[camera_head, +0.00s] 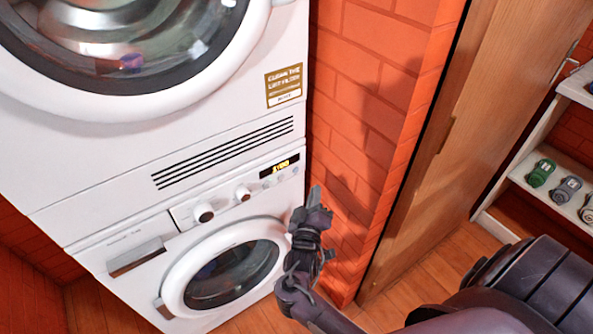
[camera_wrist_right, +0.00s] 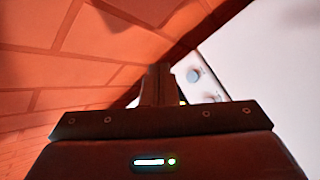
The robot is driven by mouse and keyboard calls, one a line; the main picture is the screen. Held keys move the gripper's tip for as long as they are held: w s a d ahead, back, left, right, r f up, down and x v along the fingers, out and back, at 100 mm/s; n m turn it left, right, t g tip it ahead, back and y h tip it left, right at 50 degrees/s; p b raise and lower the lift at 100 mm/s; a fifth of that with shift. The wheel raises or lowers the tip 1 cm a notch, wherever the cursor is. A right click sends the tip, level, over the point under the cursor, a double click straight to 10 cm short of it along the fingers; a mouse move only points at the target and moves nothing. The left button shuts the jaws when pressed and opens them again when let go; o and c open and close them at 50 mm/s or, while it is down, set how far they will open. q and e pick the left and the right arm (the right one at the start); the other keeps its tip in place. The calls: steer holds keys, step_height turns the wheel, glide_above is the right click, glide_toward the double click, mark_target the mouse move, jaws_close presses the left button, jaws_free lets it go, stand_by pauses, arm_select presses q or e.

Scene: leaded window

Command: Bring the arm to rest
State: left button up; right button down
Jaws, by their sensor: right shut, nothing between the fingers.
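My right gripper (camera_head: 314,200) is raised in front of the lower washer's right edge and the orange brick wall, pointing up in the head view. Its fingers are together with nothing between them, and they also show closed in the right wrist view (camera_wrist_right: 158,85). My right arm comes in from the lower right of the head view. My left gripper is not in either view.
A white washer (camera_head: 120,262) with a round door stands under a white dryer (camera_head: 60,190). An orange brick wall (camera_head: 375,75) is close to the right gripper. Wooden floor (camera_head: 425,275) shows between.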

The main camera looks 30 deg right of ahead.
steer(key=s+a+f+n+g+y+p, duration=0.1)
steer(key=s+a+f+g+y, duration=0.2)
steer(key=f, duration=0.6)
steer(key=s+a+f+n+y+p, duration=0.1)
steer(key=s+f+y, duration=0.3)
steer(key=f, duration=0.5)
steer(key=s+a+f+g+y+p, duration=0.15)
steer(key=s+f, duration=0.35)
steer(key=f, duration=0.5)
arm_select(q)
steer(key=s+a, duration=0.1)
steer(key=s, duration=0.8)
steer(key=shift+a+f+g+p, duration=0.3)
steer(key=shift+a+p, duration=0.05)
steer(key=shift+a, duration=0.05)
arm_select(e)
steer(key=s+a+f+g+y, duration=0.1)
steer(key=s+f+g, duration=0.2)
steer(key=s, duration=0.6)
steer(key=s+a+f+g+y, duration=0.1)
steer(key=s+f+g, duration=0.1)
steer(key=s+f, duration=0.3)
steer(key=s+a+f+m+g+y, duration=0.1)
steer(key=s+f+g+y, duration=0.1)
steer(key=s, duration=1.2)
step_height(320, 180, down, 2)
steer(key=shift+a+f+g, duration=0.2)
steer(key=shift+a+g, duration=0.05)
steer(key=shift+g, duration=0.6)
